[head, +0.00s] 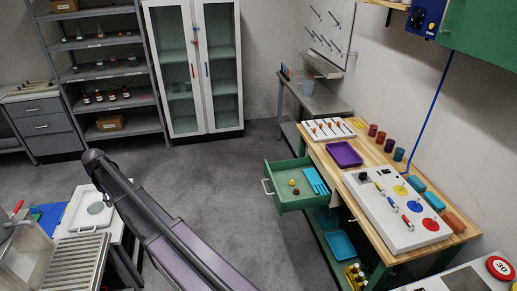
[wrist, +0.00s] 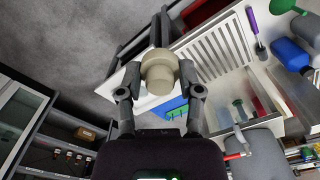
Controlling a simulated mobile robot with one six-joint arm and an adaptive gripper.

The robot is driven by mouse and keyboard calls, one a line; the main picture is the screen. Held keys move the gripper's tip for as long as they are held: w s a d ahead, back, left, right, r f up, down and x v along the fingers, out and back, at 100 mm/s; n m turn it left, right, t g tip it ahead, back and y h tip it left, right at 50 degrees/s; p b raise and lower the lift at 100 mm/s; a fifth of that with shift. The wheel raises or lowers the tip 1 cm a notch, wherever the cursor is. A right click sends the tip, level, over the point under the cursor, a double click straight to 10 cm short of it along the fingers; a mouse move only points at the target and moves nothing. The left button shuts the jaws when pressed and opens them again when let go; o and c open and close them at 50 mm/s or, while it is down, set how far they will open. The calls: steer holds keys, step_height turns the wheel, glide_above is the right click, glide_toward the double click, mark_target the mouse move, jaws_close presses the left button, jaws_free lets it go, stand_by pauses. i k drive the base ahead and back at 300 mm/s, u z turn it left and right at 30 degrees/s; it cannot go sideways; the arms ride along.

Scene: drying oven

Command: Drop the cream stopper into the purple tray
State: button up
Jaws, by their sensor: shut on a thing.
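The cream stopper (wrist: 158,76) is between the two fingers of my gripper (wrist: 159,84) in the wrist view. The gripper is shut on it and holds it up, clear of the surfaces behind. The purple tray (head: 344,154) lies on the wooden workbench at the right in the head view, and its visible floor looks empty. My arm crosses the lower left of the head view, well to the left of the tray. The gripper and stopper cannot be made out there. The tray does not show in the wrist view.
The workbench (head: 372,160) also holds a white rack (head: 330,130), several cups and a white panel (head: 397,210). Below the tray, a green drawer (head: 291,203) stands open with small items in it. Grey floor (head: 240,190) lies clear between my arm and the bench.

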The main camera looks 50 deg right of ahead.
mark_target(346, 157)
steer(key=u, duration=0.15)
steer(key=i, duration=1.3)
steer(key=z, duration=2.35)
